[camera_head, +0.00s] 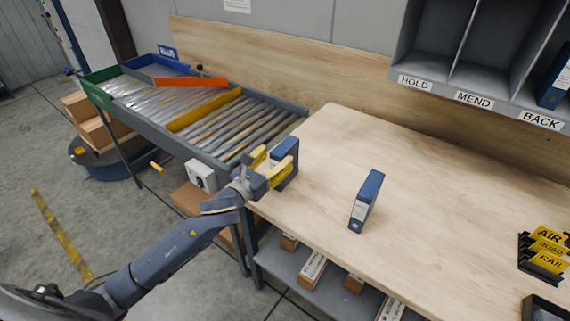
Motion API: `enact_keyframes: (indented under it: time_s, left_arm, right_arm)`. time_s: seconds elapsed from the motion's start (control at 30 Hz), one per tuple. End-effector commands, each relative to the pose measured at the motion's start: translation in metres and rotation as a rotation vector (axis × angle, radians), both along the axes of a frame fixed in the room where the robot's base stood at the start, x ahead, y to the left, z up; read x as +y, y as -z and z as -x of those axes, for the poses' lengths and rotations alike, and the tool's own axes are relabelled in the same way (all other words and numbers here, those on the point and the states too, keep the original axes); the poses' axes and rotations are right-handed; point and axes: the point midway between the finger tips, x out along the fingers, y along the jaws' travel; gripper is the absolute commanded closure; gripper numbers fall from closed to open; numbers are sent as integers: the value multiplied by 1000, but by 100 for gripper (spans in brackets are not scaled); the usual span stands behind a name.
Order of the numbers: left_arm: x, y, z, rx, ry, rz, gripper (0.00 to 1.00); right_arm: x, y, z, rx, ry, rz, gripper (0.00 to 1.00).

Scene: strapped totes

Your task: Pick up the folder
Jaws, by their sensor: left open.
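A blue folder (366,202) with a pale spine label stands upright on the wooden table (420,215), apart from any gripper. A second blue folder-like thing (288,147) is at the table's left edge, partly hidden by my left gripper (271,161). The left gripper has yellow fingers and is open, right at this second blue thing. I cannot tell whether the fingers touch it. My right gripper is not in view.
A roller conveyor (215,120) with orange and yellow bars lies beyond the table's left edge. Grey pigeonholes marked HOLD, MEND and BACK (480,85) hang at upper right; another blue folder (555,80) is in BACK. AIR, ROAD and RAIL signs (549,250) stand at right.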

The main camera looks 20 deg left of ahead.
Motion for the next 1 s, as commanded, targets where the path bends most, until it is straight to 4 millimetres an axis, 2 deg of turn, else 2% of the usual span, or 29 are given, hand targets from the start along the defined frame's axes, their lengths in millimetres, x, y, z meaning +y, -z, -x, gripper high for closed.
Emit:
enact_keyframes:
  time_s: [0.43, 0.83, 1.0]
  left_arm:
    - [-15, 0, -44, -1, -1, 1, 38]
    - [-16, 1, -49, 0, 0, 0, 39]
    - [-16, 1, -49, 0, 0, 0, 59]
  right_arm:
    - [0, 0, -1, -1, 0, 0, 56]
    - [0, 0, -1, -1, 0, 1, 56]
    - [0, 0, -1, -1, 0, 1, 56]
